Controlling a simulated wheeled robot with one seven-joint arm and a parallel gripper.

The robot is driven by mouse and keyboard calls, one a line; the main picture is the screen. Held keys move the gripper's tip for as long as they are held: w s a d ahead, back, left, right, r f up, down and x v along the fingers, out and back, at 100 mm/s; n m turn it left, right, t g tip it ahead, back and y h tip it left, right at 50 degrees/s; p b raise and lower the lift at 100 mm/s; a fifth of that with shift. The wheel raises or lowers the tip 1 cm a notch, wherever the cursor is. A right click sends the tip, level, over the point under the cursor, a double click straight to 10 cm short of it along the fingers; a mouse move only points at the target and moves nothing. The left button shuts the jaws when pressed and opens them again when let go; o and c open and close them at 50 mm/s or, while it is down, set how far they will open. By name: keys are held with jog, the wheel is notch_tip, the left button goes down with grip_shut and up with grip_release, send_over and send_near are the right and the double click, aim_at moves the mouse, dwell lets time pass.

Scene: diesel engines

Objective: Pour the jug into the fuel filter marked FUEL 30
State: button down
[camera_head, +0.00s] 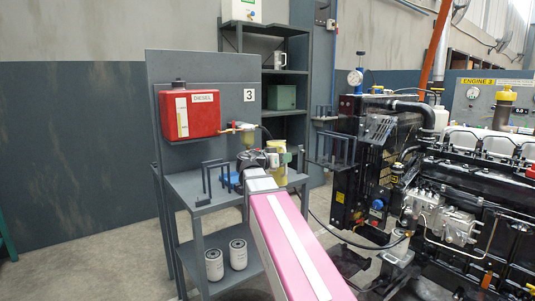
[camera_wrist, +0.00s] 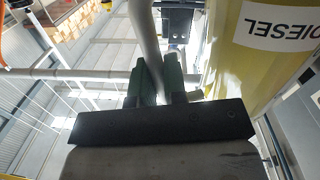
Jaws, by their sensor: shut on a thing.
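My gripper (camera_head: 267,160) is over the small bench in the head view, at the end of my pink arm. In the wrist view my gripper (camera_wrist: 157,68) is shut on the grey handle of the yellow jug. The jug (camera_wrist: 262,55) fills the right side there, and its DIESEL label appears upside down. In the head view the jug (camera_head: 279,147) is partly hidden by my gripper. Two white canister filters (camera_head: 214,265) (camera_head: 238,254) stand upright on the lower shelf. Their markings are too small to read, so I cannot tell which is FUEL 30.
A red DIESEL tank (camera_head: 190,110) hangs on the panel behind the bench (camera_head: 185,187). A small filter bowl (camera_head: 248,138) and several dark upright brackets (camera_head: 212,178) crowd the bench top. A large engine (camera_head: 455,190) stands on the right. Open floor lies at the left.

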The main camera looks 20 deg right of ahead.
aim_at(280, 145)
jog(key=shift+w+r+n, duration=0.65)
jog(key=shift+r+n, duration=0.05)
jog(key=shift+n, duration=0.2)
dwell(0.8)
jog(key=shift+w+a+r+n+y+p, duration=0.15)
jog(key=shift+w+r+n+y+p, duration=0.25)
jog(key=shift+w+n+p, duration=0.3)
dwell(1.7)
jog(key=shift+w+r+n+g+p, duration=0.2)
jog(key=shift+w+r+n, duration=0.15)
jog(key=shift+r, duration=0.35)
jog(key=shift+w+r+n+g+p, duration=0.1)
jog(key=shift+w+r+n+p, duration=0.25)
jog(key=shift+r, duration=0.3)
jog(key=shift+w+r+n+g+p, duration=0.1)
jog(key=shift+w+r+n, duration=0.3)
jog(key=shift+r, duration=0.3)
dwell(1.9)
